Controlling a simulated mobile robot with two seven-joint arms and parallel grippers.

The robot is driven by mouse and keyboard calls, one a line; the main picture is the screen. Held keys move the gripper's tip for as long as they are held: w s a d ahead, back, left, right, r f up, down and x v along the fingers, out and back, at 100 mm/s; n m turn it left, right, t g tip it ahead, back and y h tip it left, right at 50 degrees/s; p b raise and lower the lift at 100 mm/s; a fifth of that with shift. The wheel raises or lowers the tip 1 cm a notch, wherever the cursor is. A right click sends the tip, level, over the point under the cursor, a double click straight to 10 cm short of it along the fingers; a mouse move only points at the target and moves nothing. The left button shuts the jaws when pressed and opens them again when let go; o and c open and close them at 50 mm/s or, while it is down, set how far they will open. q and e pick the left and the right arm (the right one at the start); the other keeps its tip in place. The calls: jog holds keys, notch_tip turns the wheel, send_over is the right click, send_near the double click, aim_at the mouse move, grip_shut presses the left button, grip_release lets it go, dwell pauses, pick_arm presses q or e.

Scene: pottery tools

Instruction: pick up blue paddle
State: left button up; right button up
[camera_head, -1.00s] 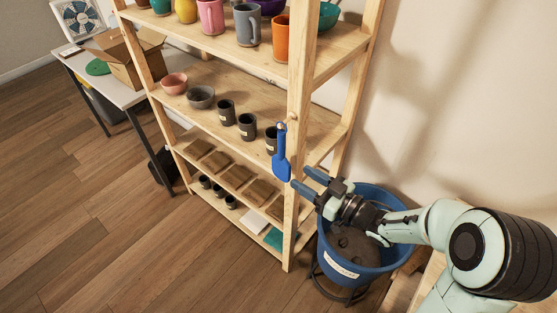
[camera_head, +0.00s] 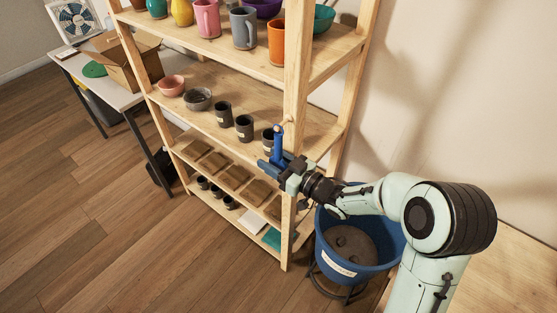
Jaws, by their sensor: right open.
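The blue paddle (camera_head: 278,141) hangs upright from a peg on the front right post of the wooden shelf. Its upper handle shows, and its lower part is hidden behind my right gripper. My right gripper (camera_head: 268,168) is open, with its blue fingers at the lower part of the paddle. I cannot tell whether the fingers touch the paddle or lie around it. My left gripper is not in view.
The wooden shelf (camera_head: 296,90) holds mugs, bowls, dark cups and flat slabs. A blue bucket (camera_head: 335,262) stands on a dark stand below my right arm. A table (camera_head: 110,90) with a cardboard box (camera_head: 125,62) and fan is at the back left. The wooden floor in front is clear.

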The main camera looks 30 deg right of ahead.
grip_shut()
jog(key=s+a+b, duration=0.1)
jog(key=s+a, duration=0.2)
jog(key=a, duration=0.5)
jog(key=s+a+b, duration=0.2)
jog(key=s+a, duration=0.2)
jog(key=a, duration=0.4)
jog(key=shift+a, duration=0.3)
